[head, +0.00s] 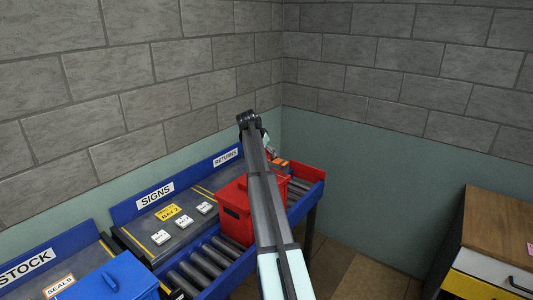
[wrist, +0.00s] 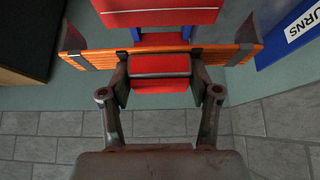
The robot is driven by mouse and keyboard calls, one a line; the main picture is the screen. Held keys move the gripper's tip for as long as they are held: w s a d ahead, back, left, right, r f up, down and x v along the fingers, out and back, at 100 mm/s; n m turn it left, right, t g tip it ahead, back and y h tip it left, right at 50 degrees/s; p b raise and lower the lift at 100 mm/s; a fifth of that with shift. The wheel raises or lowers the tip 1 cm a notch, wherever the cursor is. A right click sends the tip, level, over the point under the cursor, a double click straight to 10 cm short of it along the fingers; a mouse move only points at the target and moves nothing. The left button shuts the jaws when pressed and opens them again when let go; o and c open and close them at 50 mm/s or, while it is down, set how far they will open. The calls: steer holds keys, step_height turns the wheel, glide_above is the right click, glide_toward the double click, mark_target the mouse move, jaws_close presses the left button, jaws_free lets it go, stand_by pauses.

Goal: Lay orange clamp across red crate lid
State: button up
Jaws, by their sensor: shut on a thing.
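The orange clamp (wrist: 225,55) lies crosswise in the wrist view, a long ribbed bar with a dark jaw near each end. My gripper (wrist: 160,70) is shut on its middle. In the head view the clamp (head: 283,162) is a small orange patch beyond my arm, above the far end of the conveyor. The red crate (head: 233,210) stands upright on the rollers, nearer than the clamp, its lid partly hidden by my arm. A red surface shows past the clamp in the wrist view; I cannot tell which part it is.
The blue conveyor (head: 205,267) has a red end section (head: 309,172). Several small signs, one a yellow sign (head: 169,212), lie on the shelf behind. A blue box (head: 115,280) stands at lower left. A wooden-topped cabinet (head: 495,235) stands at right across open floor.

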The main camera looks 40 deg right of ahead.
steer(key=shift+f+b, duration=1.5)
steer(key=shift+f, duration=2.25)
steer(key=shift+f+b, duration=0.4)
steer(key=shift+f, duration=0.05)
steer(key=o, duration=1.3)
steer(key=shift+o, duration=0.2)
steer(key=shift+r+p, duration=1.4)
steer(key=shift+r, duration=2.65)
steer(key=shift+s+f, duration=0.1)
steer(key=shift+s, duration=0.05)
